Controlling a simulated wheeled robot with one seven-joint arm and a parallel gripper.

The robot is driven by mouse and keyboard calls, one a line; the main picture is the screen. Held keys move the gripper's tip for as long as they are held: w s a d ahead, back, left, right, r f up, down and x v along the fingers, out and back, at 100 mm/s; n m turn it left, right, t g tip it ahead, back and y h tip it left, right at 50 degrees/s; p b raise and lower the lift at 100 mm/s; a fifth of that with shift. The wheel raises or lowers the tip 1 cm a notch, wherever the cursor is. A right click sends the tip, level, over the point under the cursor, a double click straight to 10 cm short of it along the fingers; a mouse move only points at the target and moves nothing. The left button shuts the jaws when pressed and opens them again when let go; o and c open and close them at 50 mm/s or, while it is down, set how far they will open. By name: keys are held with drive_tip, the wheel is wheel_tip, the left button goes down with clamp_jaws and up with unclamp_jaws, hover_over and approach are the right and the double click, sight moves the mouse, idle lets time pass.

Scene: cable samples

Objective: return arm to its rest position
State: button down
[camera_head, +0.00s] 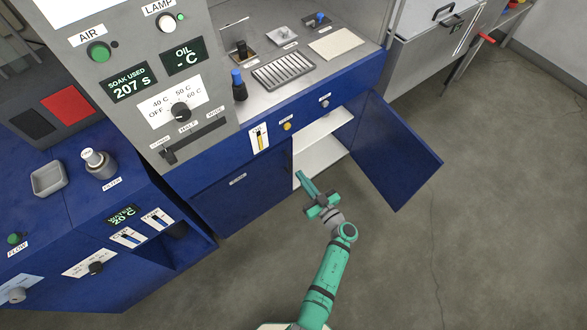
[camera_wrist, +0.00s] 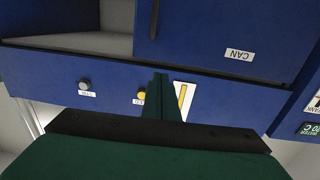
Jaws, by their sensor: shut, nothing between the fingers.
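My green arm reaches up from the bottom of the head view. My gripper (camera_head: 304,178) is in front of the open cupboard of the blue cabinet (camera_head: 235,195). Its fingers are together and nothing shows between them. In the wrist view my gripper (camera_wrist: 161,82) points at the cabinet front, which appears upside down. The finger tips overlap the panel by the yellow knob (camera_wrist: 141,96) and the yellow gauge strip (camera_wrist: 183,97). I cannot tell whether they touch it.
The open blue door (camera_head: 395,155) stands out to the right of the arm. The white cupboard shelf (camera_head: 325,128) looks bare. A blue-capped bottle (camera_head: 238,85) and a slotted tray (camera_head: 283,71) are on the worktop. Floor (camera_head: 450,250) at right is clear.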

drive_tip(key=shift+s+d, duration=0.15)
drive_tip(key=shift+s, duration=0.4)
drive_tip(key=s+a+r+m+h, duration=0.1)
drive_tip(key=s+r+m+h, duration=0.1)
drive_tip(key=s+r, duration=0.5)
drive_tip(key=s+a+r+m+h, duration=0.1)
drive_tip(key=s+r+h, duration=0.3)
drive_tip(key=s, duration=1.4)
drive_tip(key=s+a+r+m+h, duration=0.1)
drive_tip(key=s+r+m+h, duration=0.2)
drive_tip(key=s+r, duration=0.7)
drive_tip(key=shift+s+a+r+h, duration=0.25)
drive_tip(key=shift+s+a+h, duration=0.15)
drive_tip(key=shift+s, duration=0.75)
drive_tip(key=shift+w+d, duration=0.1)
